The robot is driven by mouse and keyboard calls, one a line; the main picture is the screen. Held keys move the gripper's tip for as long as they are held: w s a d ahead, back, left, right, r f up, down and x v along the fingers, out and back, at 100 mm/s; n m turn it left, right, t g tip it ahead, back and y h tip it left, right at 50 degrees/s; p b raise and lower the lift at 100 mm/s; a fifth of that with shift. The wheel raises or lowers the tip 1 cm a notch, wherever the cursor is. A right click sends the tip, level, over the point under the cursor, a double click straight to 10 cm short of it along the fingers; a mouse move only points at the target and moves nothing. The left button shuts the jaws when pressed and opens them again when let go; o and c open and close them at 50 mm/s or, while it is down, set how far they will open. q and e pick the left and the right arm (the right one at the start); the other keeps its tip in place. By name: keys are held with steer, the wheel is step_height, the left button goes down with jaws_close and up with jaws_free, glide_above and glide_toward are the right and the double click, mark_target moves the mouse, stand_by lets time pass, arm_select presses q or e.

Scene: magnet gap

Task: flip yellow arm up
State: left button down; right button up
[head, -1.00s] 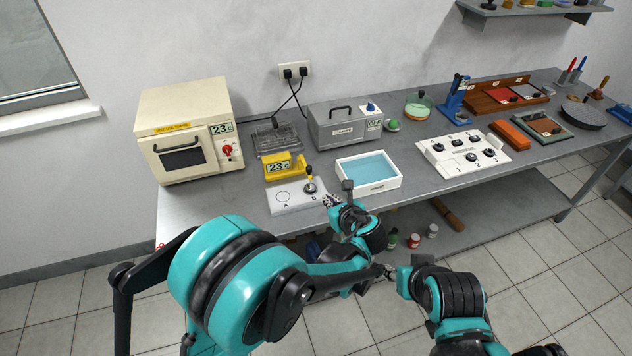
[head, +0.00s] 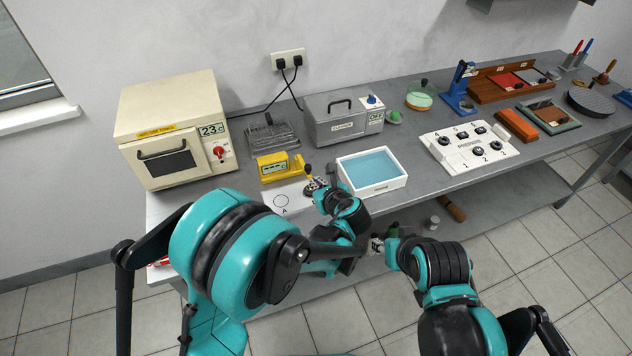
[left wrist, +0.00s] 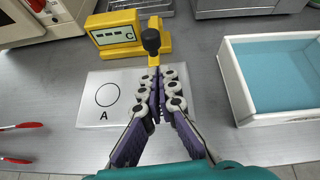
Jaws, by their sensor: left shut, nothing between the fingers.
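The yellow gauge (head: 270,170) stands at the back of the white plate; it also shows in the left wrist view (left wrist: 118,36), its display reading dashes and C. At its right end is the yellow arm (left wrist: 154,60) with a black ball knob (left wrist: 151,40); the knob also shows in the head view (head: 308,169). I cannot tell the arm's exact tilt. My left gripper (head: 317,184) is shut and empty, its fingertips (left wrist: 158,78) just in front of the arm. Whether they touch it is unclear. The fingers hide the plate's B spot. My right gripper (head: 377,245) is low, off the table's front edge, its fingers unclear.
The white plate (left wrist: 90,105) has a circle marked A. A white tray of blue liquid (head: 372,185) is close on the right. A cream oven (head: 170,130) stands left, a grey cleaner box (head: 340,130) behind. Red-handled tools (left wrist: 22,127) lie at the left.

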arm_select(q)
steer(key=shift+w+a, duration=0.1)
steer(key=shift+a, duration=0.1)
steer(key=shift+r, duration=0.15)
